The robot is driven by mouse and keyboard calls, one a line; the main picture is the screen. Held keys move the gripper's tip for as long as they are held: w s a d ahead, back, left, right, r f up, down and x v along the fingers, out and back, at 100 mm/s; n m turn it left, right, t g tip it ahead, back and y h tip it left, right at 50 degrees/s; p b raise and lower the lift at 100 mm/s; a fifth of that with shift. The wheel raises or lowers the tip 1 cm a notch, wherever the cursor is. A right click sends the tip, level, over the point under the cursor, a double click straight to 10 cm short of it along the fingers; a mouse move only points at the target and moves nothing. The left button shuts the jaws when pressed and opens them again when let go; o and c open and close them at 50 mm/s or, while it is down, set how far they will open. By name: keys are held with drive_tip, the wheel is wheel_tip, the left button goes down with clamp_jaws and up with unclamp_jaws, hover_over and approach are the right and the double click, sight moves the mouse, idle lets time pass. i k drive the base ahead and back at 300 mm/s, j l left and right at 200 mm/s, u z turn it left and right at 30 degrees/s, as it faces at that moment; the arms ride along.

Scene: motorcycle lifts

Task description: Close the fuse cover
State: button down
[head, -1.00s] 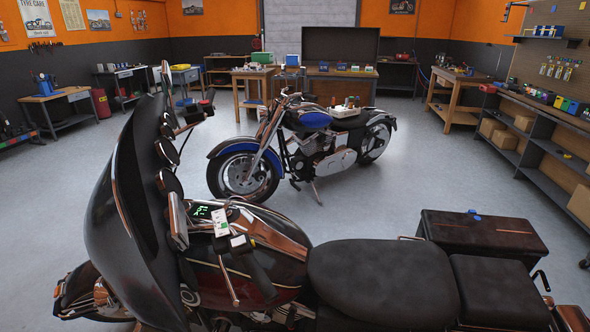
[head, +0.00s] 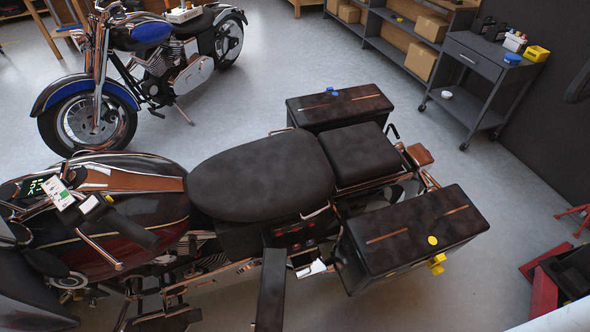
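The near motorcycle (head: 262,182) stands across the view, with its dark seat in the middle. Below the seat, on the side facing me, is a recess with small red and light parts (head: 297,246), which looks like the fuse compartment. A flat dark panel (head: 271,290) juts out from the left of this recess toward me. It looks like the fuse cover standing open, though its hinge is too small to make out. My gripper is not in view.
A dark side case (head: 415,235) with a yellow latch sits right of the recess and sticks out toward me. Another motorcycle (head: 150,60) stands behind. A grey wheeled cart (head: 480,80) is at the back right. A red-framed object (head: 555,280) stands on the floor at the right edge.

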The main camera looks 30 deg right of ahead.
sight(270, 304)
drive_tip(key=i+z, duration=0.4)
drive_tip(key=k+j+z, duration=0.5)
drive_tip(key=k+j, duration=0.65)
drive_tip(key=j, duration=0.7)
drive_tip(key=k+j+z, duration=0.45)
drive_tip(key=k+j, duration=0.9)
drive_tip(key=i+l+u, duration=0.15)
drive_tip(key=i+l, duration=0.15)
drive_tip(key=i+l+u, duration=0.15)
drive_tip(key=i+l, duration=0.15)
drive_tip(key=i+l+u, duration=0.35)
drive_tip(key=l, duration=0.4)
drive_tip(key=i+l+u, duration=0.15)
drive_tip(key=i+l, duration=0.2)
drive_tip(key=i+l+u, duration=0.15)
drive_tip(key=l, duration=0.35)
